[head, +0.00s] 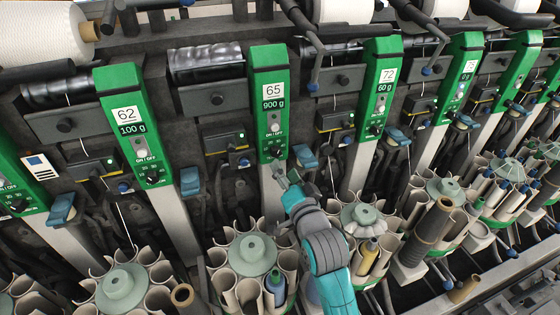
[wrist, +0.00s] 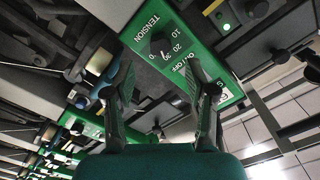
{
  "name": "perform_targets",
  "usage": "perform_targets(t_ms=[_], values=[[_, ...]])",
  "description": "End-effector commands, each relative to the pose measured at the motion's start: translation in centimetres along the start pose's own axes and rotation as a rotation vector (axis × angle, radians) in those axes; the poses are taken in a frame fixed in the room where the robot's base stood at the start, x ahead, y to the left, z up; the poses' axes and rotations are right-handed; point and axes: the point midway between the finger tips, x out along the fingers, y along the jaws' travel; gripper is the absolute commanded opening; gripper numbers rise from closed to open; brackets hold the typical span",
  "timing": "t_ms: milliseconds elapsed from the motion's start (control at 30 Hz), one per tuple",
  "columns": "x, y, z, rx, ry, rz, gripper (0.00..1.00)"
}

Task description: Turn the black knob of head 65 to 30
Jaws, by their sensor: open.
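The green panel of head 65 (head: 268,90) reads 65 and 900 g and stands left of the middle in the head view. Its black knob (head: 272,152) is low on the panel, just above my gripper (head: 280,172). In the wrist view the black knob (wrist: 160,46) shows under the word TENSION, beside the printed 10, 20 and 30. Its pointer is too small to read. My gripper (wrist: 158,73) is open and empty there, its two fingers apart on either side of the knob's line. The knob appears beyond the fingertips, apart from them.
A white button (head: 275,127) sits above the knob. A blue lever (head: 305,157) is just right of the panel's lower end. Panels 62 (head: 125,112) and 72 (head: 381,88) stand on either side. Round cone magazines (head: 252,254) fill the space below.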

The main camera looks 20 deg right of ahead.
Motion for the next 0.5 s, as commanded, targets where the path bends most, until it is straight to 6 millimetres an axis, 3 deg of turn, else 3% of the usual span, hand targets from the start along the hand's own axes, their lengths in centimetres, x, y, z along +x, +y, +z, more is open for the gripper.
perform_targets(t_ms=[200,500], values=[[-3.6,0.0,0.1,0.000,-0.001,0.001,0.56],[-5.4,0.0,0.0,0.000,0.000,0.000,0.56]])
